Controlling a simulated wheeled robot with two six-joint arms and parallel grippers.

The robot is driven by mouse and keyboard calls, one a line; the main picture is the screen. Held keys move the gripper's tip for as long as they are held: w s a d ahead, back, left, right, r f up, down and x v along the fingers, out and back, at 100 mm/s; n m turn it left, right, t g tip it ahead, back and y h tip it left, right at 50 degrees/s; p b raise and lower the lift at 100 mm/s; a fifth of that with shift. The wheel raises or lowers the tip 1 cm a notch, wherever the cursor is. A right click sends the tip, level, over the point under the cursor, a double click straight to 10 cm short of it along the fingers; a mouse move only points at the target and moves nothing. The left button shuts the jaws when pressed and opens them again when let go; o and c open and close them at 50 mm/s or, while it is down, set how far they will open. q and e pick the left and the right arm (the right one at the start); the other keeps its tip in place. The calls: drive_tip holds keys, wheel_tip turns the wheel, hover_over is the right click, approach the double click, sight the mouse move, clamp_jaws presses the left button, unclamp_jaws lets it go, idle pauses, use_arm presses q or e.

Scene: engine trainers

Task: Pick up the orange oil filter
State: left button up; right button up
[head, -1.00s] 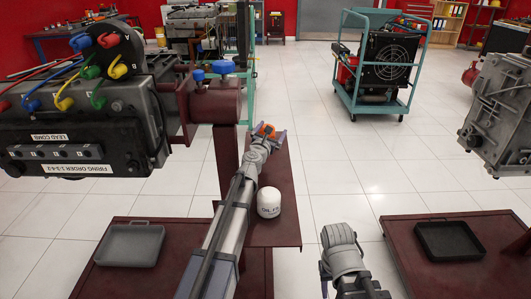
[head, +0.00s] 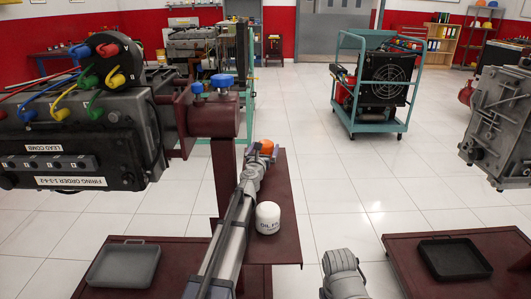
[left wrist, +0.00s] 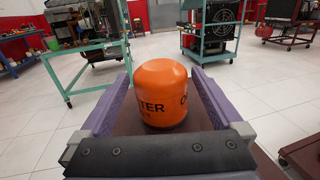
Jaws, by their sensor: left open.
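The orange oil filter (head: 267,147) stands upright near the far end of a narrow dark red shelf (head: 284,205). In the left wrist view, the orange filter (left wrist: 162,90) has black lettering and sits between the purple fingers of my left gripper (left wrist: 162,105). The fingers are open, with gaps visible on both sides of the filter. In the head view, my left gripper (head: 260,158) is at the filter, its fingers mostly hidden. My right gripper is not in view; only part of that arm shows at the bottom.
A white oil filter (head: 268,218) stands on the shelf close beside my left arm. An engine trainer (head: 75,135) is at the left and a grey gearbox casing (head: 495,125) at the right. Trays (head: 455,272) rest on low red bases. Open tiled floor lies beyond.

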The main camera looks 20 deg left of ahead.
use_arm(q)
drive_tip(key=w, duration=0.5)
drive_tip(key=shift+a, duration=0.15)
drive_tip(key=shift+s, duration=0.1)
drive_tip(key=c, duration=1.4)
wheel_tip(320, 180, up, 10)
drive_tip(key=p, duration=1)
drive_tip(key=shift+f, duration=0.1)
